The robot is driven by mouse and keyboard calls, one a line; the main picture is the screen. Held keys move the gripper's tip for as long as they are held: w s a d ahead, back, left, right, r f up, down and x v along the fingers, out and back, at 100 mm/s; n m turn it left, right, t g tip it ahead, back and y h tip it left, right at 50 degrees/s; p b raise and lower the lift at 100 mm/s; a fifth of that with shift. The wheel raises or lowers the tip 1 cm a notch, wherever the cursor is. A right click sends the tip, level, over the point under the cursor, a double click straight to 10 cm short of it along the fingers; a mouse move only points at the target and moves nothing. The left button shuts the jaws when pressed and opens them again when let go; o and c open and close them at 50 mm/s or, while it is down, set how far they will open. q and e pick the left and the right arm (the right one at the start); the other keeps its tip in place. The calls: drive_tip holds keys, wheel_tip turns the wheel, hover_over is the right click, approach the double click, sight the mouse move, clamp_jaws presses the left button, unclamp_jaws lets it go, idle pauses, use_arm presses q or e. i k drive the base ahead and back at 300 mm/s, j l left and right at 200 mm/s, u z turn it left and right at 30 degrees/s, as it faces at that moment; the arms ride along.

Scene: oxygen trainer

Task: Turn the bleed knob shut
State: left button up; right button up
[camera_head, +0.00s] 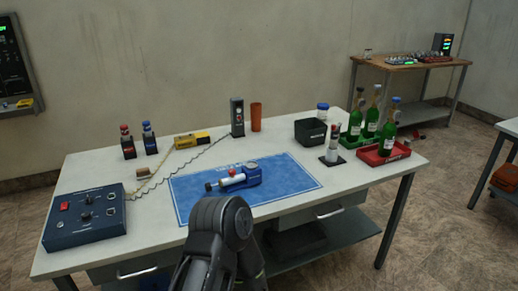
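A blue device with a white cylinder (231,181) lies on the blue mat (292,180) in the middle of the table. A small dark knob-like end (209,186) shows at its left, with a bit of red. A dark blue control box (85,217) with knobs and a red part stands at the table's left front. I cannot tell which knob is the bleed knob or how far it is turned. A dark grey part of my own arm rises at the bottom middle, in front of the mat's near edge. No gripper fingers show.
Red- and blue-capped bottles (128,142), a yellow tool (192,139) and a coiled cable line the back left. The mat's right part is clear.

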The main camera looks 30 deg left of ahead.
sight(232, 173)
drive_tip(key=i+j, duration=0.35)
drive_tip(key=j, duration=0.15)
drive_tip(key=i+j, duration=0.35)
drive_tip(key=j+z, duration=0.05)
drive_tip(key=j, duration=0.05)
